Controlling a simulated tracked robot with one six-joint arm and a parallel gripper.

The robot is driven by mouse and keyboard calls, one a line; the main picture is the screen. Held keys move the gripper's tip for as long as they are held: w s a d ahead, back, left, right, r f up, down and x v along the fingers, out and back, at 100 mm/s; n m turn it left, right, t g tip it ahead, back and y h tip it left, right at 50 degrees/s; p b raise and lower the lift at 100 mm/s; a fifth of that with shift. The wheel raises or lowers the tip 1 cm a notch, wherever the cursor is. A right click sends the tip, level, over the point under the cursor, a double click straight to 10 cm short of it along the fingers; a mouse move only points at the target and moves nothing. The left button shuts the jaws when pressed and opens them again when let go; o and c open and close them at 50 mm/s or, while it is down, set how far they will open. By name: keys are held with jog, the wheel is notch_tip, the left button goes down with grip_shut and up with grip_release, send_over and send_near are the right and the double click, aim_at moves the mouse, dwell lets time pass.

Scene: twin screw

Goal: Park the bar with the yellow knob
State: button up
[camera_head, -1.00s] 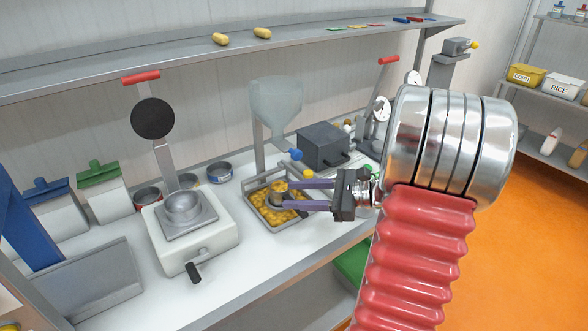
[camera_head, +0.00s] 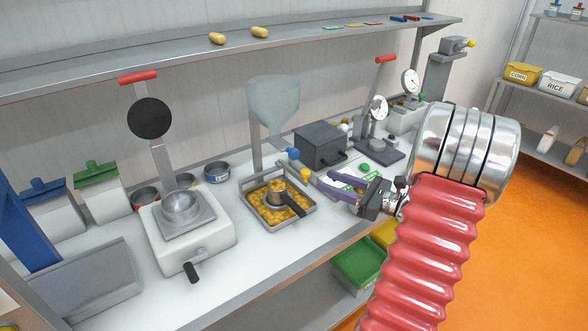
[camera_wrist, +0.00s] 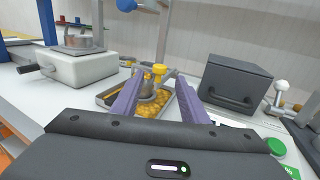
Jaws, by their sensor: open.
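The yellow knob (camera_head: 306,174) is on a short bar low on the hopper stand, just above the tray's back right side. The knob also shows in the wrist view (camera_wrist: 159,70), upright in the gap between my fingers but beyond them. A bar with a blue knob (camera_head: 293,155) sits higher on the same stand. The grey hopper (camera_head: 273,100) is above. Below, a metal cup (camera_head: 278,190) with a dark handle stands in a tray (camera_head: 314,209) of yellow pieces. My gripper (camera_head: 331,184) is open and empty, right of the tray, touching neither knob.
A dark grey box (camera_head: 319,146) with a handle stands behind my gripper. A white press (camera_head: 190,235) is left of the tray. Dial gauges (camera_head: 377,108) stand at the back right. A green bin (camera_head: 358,264) is below the counter. The counter's front strip is clear.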

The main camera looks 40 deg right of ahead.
jog(key=x, duration=1.2)
jog(key=shift+w, duration=0.3)
jog(key=shift+a, duration=0.1)
jog(key=shift+c, duration=0.6)
grip_shut()
